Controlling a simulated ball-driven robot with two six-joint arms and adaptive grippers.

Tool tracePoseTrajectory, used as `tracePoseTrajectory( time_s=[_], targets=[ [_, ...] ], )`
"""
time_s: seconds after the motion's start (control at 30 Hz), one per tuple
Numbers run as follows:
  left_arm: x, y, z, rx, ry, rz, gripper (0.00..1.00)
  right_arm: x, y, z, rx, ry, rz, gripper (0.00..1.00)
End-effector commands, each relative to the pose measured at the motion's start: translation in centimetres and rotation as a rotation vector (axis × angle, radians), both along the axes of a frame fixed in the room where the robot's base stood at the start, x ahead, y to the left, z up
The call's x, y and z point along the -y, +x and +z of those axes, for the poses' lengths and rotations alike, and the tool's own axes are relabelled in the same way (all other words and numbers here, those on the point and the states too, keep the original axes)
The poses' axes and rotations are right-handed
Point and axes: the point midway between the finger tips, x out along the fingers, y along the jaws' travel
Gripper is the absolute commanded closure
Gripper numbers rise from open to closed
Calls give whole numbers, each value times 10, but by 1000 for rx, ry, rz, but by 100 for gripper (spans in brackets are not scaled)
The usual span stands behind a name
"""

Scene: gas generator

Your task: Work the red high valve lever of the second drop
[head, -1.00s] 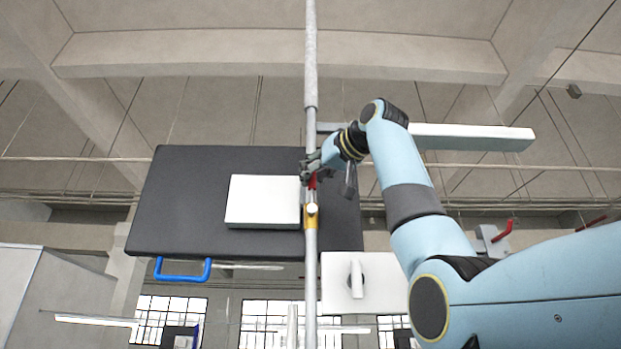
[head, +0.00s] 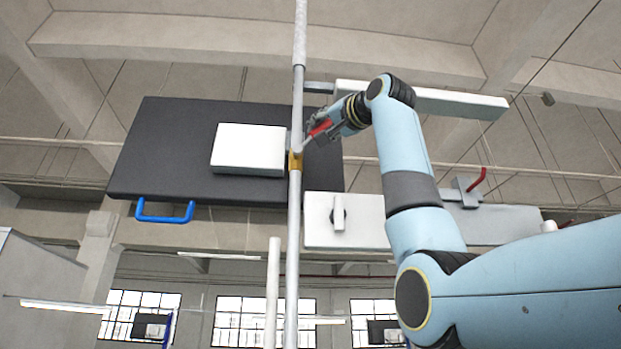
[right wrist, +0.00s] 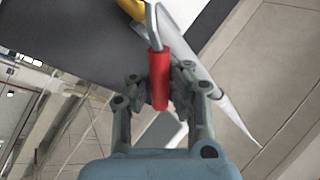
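The red valve lever (head: 320,128) slants up and to the right from the yellow valve body (head: 296,160) on the vertical grey pipe (head: 294,225). My right gripper (head: 326,125) is at the lever's red grip, just right of the pipe. In the right wrist view the red lever grip (right wrist: 158,78) runs between the two fingers of my right gripper (right wrist: 160,88), with the dark pads close against both sides. Its bare metal shank leads up to the yellow valve body (right wrist: 132,8). My left gripper is not in view.
Behind the pipe hangs a dark panel (head: 165,165) with a white box (head: 248,147) and a blue handle (head: 165,212). A white panel with a lever (head: 370,232) is lower right. Another red lever (head: 477,180) stands farther right. A white beam (head: 440,100) is behind my arm.

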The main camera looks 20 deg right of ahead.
Motion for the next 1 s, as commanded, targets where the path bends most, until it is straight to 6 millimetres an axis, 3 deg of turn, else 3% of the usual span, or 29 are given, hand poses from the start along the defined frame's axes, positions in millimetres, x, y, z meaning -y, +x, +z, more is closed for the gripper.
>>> tracePoseTrajectory(
  time_s=[0.03, 0.4, 1.0],
  targets=[
    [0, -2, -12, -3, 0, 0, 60, 1, 4, -16, -6, 35, 2, 100],
    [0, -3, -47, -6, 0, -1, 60, 16, -1, -37, 90, 373, 0, 100],
    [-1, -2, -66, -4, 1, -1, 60, 25, -6, -61, 216, 782, -1, 100]
  ],
)
